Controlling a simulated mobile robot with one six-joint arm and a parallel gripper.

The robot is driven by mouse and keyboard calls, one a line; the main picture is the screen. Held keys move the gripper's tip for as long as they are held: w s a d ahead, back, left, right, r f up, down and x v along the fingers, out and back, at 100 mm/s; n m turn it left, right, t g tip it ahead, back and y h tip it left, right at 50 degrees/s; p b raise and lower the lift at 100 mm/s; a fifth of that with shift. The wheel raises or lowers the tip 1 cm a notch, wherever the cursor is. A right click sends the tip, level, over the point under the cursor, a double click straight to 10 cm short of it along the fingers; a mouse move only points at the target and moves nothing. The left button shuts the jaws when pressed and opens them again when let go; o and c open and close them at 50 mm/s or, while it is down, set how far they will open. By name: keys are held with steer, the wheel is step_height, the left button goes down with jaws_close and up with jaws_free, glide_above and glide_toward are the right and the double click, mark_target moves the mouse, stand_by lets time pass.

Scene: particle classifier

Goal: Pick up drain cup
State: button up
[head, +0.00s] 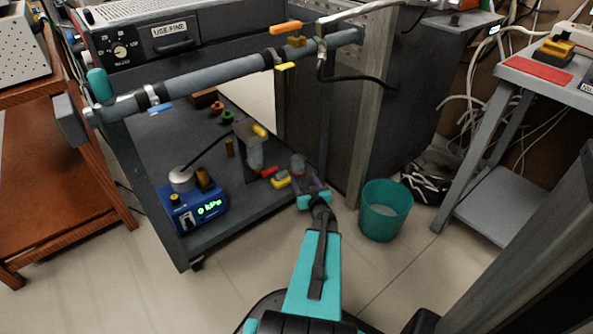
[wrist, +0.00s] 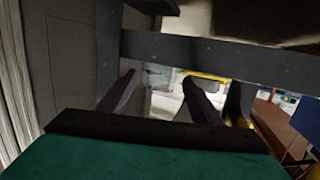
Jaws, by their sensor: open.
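My gripper (head: 311,186) is at the right edge of the cart's lower shelf, its purple fingers open and pointing away from me. A small greyish, rounded cup-like thing (head: 298,162) stands just beyond the fingertips; it may be the drain cup, but it is too small to be sure. A pale, clear cylinder (head: 255,158) hangs or stands under a grey bracket further left. In the wrist view my gripper (wrist: 159,78) shows two parted fingers with nothing clearly held. A dark horizontal bar crosses above them, and no cup can be made out there.
A blue meter (head: 200,212) with a green display sits on the shelf (head: 215,240). Yellow and red parts lie left of my gripper. A grey post (head: 372,120) rises close on the right, with a teal bin (head: 385,212) on the floor beside it. The floor in front is clear.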

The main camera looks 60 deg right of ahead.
mark_target(300, 169)
steer(key=shift+b+x, duration=0.3)
steer(key=shift+x, duration=0.95)
steer(key=shift+b+x, duration=1.15)
steer(key=shift+x, duration=0.45)
steer(key=shift+b+x, duration=0.45)
steer(key=shift+x, duration=0.5)
steer(key=shift+d+r, duration=0.15)
steer(key=shift+d, duration=0.05)
steer(key=c, duration=0.9)
steer(key=shift+r+p, duration=0.3)
steer(key=shift+r, duration=0.05)
